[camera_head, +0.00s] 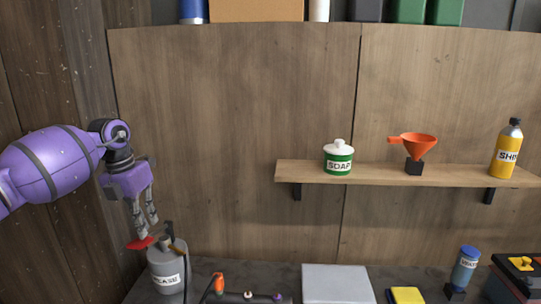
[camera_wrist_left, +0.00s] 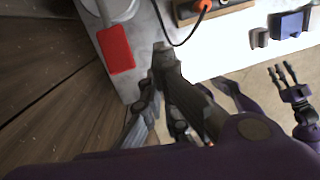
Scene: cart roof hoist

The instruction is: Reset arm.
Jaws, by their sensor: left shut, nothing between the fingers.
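My left gripper (camera_head: 148,226) hangs at the left in the head view, fingers down and shut with nothing between them. Its fingertips are close above a flat red piece (camera_head: 139,243) beside the grey grease can (camera_head: 167,270). In the left wrist view the left fingers (camera_wrist_left: 155,85) are dark, with the red piece (camera_wrist_left: 115,48) to their left. I cannot tell whether they touch it. My right gripper (camera_wrist_left: 279,75) shows small at the right of the wrist view, its fingers apart and empty; it is out of the head view.
The wall shelf (camera_head: 380,174) holds a soap jar (camera_head: 338,160), an orange funnel (camera_head: 418,147) and a yellow bottle (camera_head: 507,152). On the bench stand a grey box (camera_head: 337,284), a yellow item (camera_head: 405,296), a blue bottle (camera_head: 464,270) and a battery-like box (camera_head: 520,277). Air before the wall is clear.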

